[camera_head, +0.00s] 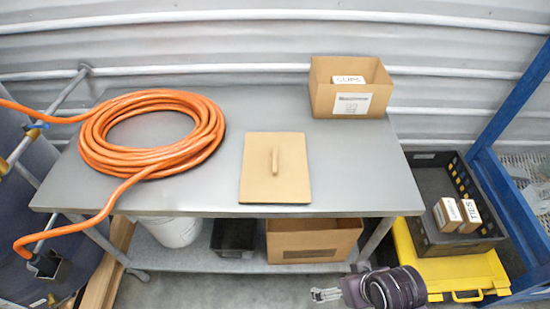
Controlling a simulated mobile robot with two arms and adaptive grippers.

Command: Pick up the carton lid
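The carton lid (290,185) is a flat tan square with a small raised bar handle (275,162). It lies flat on the grey metal table near its front edge, right of the hose. An open tan carton (325,98) with a white label stands at the table's back right and holds a small box marked "CLIPS". My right gripper (325,294) is low at the bottom of the view, in front of the table and away from the lid. Its fingers are too small to tell whether they are open. My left gripper is not in view.
A coiled orange hose (150,133) covers the table's (360,170) left part. A white bucket, a black bin and a brown box (313,240) sit on the lower shelf. A black crate (425,185) with small boxes rests on a yellow case (455,275) at right, beside blue frame posts.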

